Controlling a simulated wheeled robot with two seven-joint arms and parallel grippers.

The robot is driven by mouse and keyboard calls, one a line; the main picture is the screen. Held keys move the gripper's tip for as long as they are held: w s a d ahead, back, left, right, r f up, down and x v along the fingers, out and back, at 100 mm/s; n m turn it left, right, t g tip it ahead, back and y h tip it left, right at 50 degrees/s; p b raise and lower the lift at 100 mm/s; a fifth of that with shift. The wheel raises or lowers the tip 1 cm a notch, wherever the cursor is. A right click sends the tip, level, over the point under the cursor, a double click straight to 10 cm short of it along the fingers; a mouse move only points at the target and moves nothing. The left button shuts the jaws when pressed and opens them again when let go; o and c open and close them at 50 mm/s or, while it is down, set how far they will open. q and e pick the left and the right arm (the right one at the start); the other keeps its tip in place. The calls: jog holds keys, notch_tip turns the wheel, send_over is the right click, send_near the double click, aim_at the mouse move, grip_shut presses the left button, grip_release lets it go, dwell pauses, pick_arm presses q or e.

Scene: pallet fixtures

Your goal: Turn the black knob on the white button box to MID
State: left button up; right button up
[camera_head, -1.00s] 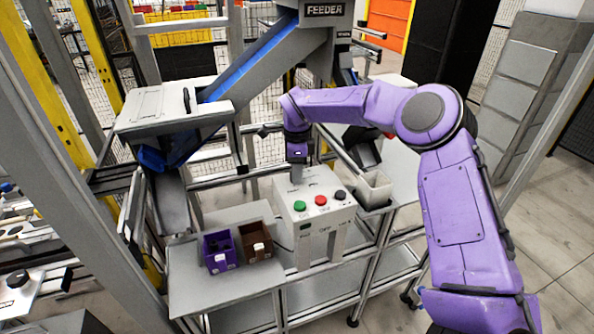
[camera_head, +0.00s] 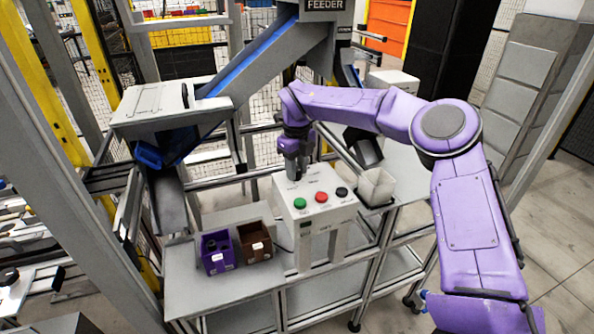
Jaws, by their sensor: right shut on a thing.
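The white button box (camera_head: 317,212) stands on legs at the middle of the grey bench. Its sloped top carries a green button (camera_head: 299,203), a red button (camera_head: 321,197) and a black round button (camera_head: 342,193) along the front. My right gripper (camera_head: 294,174) points down at the back left of the box top. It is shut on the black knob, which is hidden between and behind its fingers. The knob's pointer and the position marks around it cannot be read. My left gripper is not in view.
A purple bin (camera_head: 219,252) and a brown bin (camera_head: 255,242) stand left of the box. A pale open container (camera_head: 376,188) stands close on its right. The blue feeder chute (camera_head: 250,68) and metal frame rise behind. The bench front left is clear.

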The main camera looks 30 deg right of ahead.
jog(key=shift+m+b, duration=0.3)
jog(key=shift+m, duration=0.5)
jog(key=o, duration=1)
jog(key=shift+o, duration=0.2)
notch_tip(320, 180, up, 11)
jog(key=shift+f, duration=0.2)
